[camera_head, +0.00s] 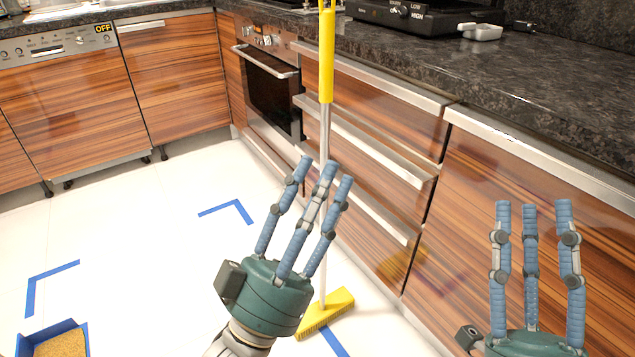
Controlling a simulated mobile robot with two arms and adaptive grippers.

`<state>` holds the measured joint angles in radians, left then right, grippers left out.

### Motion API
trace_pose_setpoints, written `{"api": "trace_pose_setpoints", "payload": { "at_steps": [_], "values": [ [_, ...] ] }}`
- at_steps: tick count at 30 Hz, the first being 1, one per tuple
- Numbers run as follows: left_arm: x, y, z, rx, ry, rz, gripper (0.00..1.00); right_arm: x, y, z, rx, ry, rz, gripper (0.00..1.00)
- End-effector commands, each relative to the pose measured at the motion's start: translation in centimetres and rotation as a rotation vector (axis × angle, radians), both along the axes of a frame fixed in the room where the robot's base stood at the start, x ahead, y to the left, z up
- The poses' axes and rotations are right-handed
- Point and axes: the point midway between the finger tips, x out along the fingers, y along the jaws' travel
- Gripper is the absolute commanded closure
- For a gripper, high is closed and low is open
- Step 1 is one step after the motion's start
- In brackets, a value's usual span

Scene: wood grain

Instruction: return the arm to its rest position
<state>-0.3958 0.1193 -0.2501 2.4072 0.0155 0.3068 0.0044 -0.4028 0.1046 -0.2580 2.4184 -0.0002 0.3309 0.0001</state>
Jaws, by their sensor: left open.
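My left gripper (325,172) is in the middle of the camera_head view, its blue fingers extended and spread. It is open, with nothing seen held in it. My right gripper (532,207) is at the lower right, its fingers extended upward, open and empty in front of a cabinet. A broom with a yellow grip (327,60) and yellow head (328,311) stands nearly upright behind my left fingers. Its head is on the floor and its top runs out of the frame. The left fingers overlap part of its pole; I cannot tell whether they touch.
Wood-grain cabinets and drawers (365,150) with metal handles line the right, under a dark counter (480,75). An oven (268,90) and a dishwasher (75,95) are farther back. Blue tape marks the white floor (140,240). A blue tray (30,340) with brown contents lies lower left.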

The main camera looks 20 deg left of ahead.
Motion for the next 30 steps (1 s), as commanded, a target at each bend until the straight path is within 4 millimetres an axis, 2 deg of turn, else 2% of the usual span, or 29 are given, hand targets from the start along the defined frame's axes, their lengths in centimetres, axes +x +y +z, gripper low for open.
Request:
{"api": "trace_pose_setpoints", "payload": {
  "at_steps": [3, 14, 17, 19, 22, 24, 27, 30],
  "values": [
    [-0.9, 0.0, 1.0, -0.012, -0.036, 0.009, 0.58, 0.0, 0.0, 0.0, 0.000, 0.000, 0.000, 0.60],
    [-0.7, 0.0, 1.0, -0.009, -0.030, 0.008, 0.58, 0.0, 0.1, 0.1, 0.001, 0.002, 0.001, 0.60],
    [0.4, -0.3, 0.6, 0.004, 0.010, 0.008, 0.58, 1.2, 0.4, -0.3, -0.011, 0.043, 0.001, 0.60],
    [2.0, -0.7, -0.2, 0.022, 0.074, 0.010, 0.58, 2.8, 0.7, -1.2, -0.031, 0.106, -0.001, 0.60],
    [5.0, -1.4, -2.9, 0.063, 0.210, 0.014, 0.58, 5.8, 1.4, -3.8, -0.071, 0.242, -0.005, 0.60],
    [6.8, -1.8, -5.7, 0.096, 0.324, 0.016, 0.58, 7.6, 1.8, -6.6, -0.104, 0.355, -0.008, 0.60],
    [8.5, -2.0, -10.2, 0.143, 0.485, 0.020, 0.58, 9.3, 2.0, -11.1, -0.149, 0.517, -0.012, 0.60],
    [9.1, -1.8, -14.9, 0.188, 0.645, 0.024, 0.58, 9.9, 1.8, -15.8, -0.195, 0.678, -0.016, 0.60]
  ]
}}
